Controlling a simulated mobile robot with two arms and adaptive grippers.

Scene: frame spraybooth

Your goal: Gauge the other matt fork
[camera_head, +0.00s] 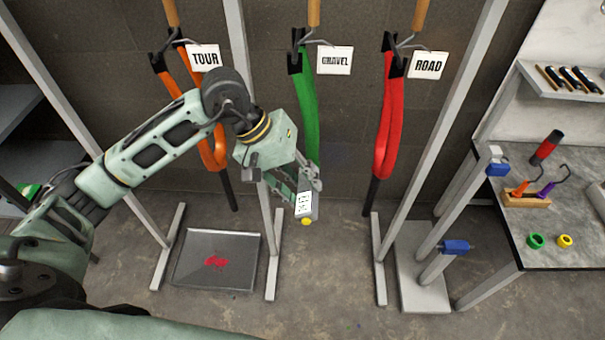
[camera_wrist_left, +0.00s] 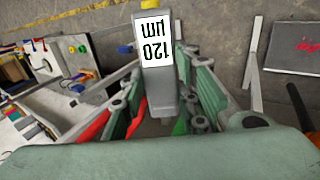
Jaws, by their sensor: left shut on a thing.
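My left gripper (camera_head: 305,190) is shut on a small grey gauge (camera_head: 306,205) with a yellow tip. The gauge's white display reads 120 µm in the left wrist view (camera_wrist_left: 156,45). Three forks hang in a row: an orange fork (camera_head: 212,152) tagged TOUR, a green fork (camera_head: 306,105) tagged GRAVEL and a red fork (camera_head: 389,130) tagged ROAD. The gripper is in front of the green fork's lower end and partly hides it. The gauge's yellow tip points down and away from the fork. My right gripper is not in view.
A grey tray (camera_head: 190,262) with a red splatter lies on the floor at left. At right, a bench (camera_head: 580,222) holds a wooden block with hooks (camera_head: 526,198), green and yellow rings. A stand with blue clamps (camera_head: 455,247) is beside it.

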